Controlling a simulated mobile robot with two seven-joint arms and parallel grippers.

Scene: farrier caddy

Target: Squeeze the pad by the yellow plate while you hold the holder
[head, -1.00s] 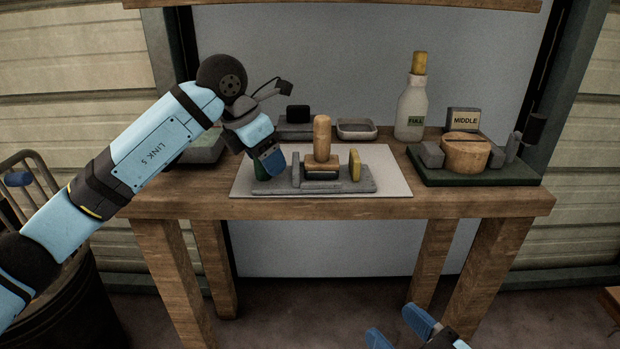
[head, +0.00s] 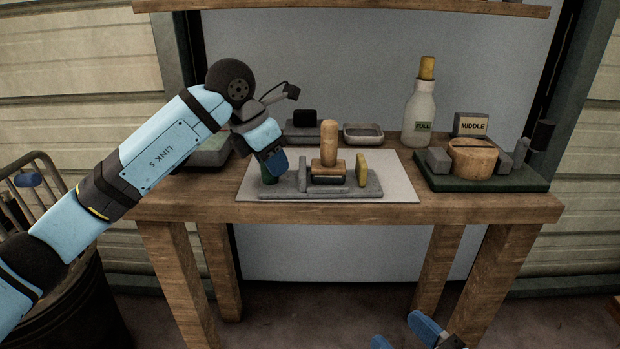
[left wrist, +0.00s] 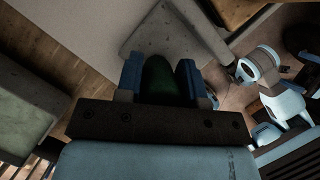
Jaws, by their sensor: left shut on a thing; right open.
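The holder (head: 345,192) is a long grey base on a pale mat, with a green grip (head: 269,180) at its left end. My left gripper (head: 273,163) is shut on that green grip, which also shows between the blue fingers in the left wrist view (left wrist: 160,80). A small gap shows between pad and yellow plate. My right gripper (head: 403,336) is open and empty, low at the bottom edge.
Behind the mat (head: 400,185) are a grey dish (head: 363,140) and a dark-topped block (head: 304,130). A bottle (head: 419,110) stands behind the mat's right side. The mat right of the yellow plate is clear.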

